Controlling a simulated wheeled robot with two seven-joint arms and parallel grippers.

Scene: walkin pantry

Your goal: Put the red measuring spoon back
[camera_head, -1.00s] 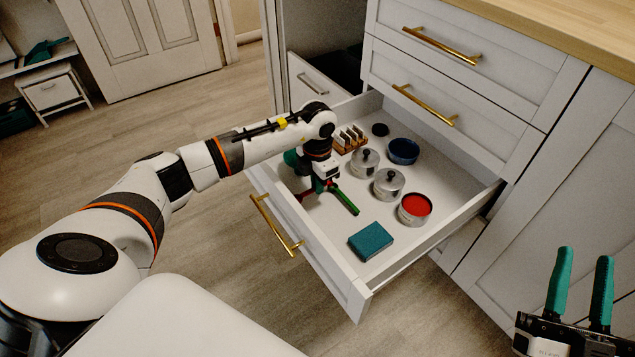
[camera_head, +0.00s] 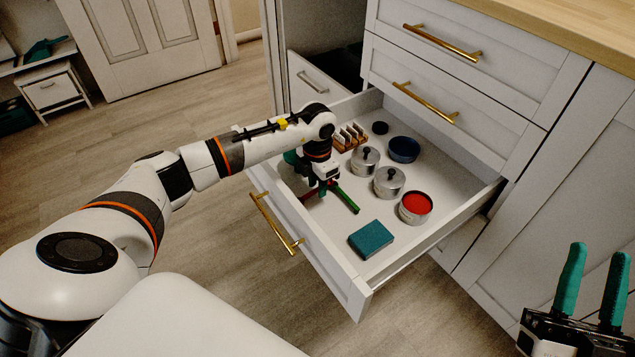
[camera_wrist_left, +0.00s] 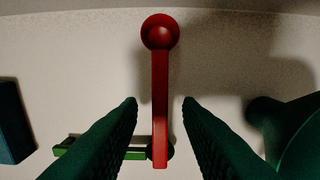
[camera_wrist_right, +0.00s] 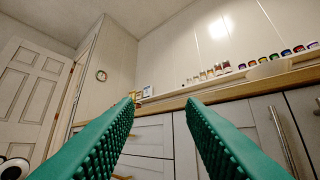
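The red measuring spoon (camera_wrist_left: 160,90) lies on the pale drawer floor, its round bowl at the top of the left wrist view. Its handle runs down between the two green fingers of my left gripper (camera_wrist_left: 161,101), which is open with a gap on each side. In the head view, my left gripper (camera_head: 323,190) is low inside the open drawer (camera_head: 325,262), largely hiding the spoon. A green handle (camera_head: 347,199) lies beside it; its end meets the red handle's lower end in the left wrist view. My right gripper (camera_head: 592,290) is open and empty, outside the drawer.
The drawer also holds two lidded metal pots (camera_head: 389,183), a tin with red contents (camera_head: 415,207), a blue bowl (camera_head: 404,150), a teal block (camera_head: 371,240) and a wooden rack (camera_head: 350,137). The drawer walls enclose my left gripper. Closed drawers (camera_head: 455,95) rise behind.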

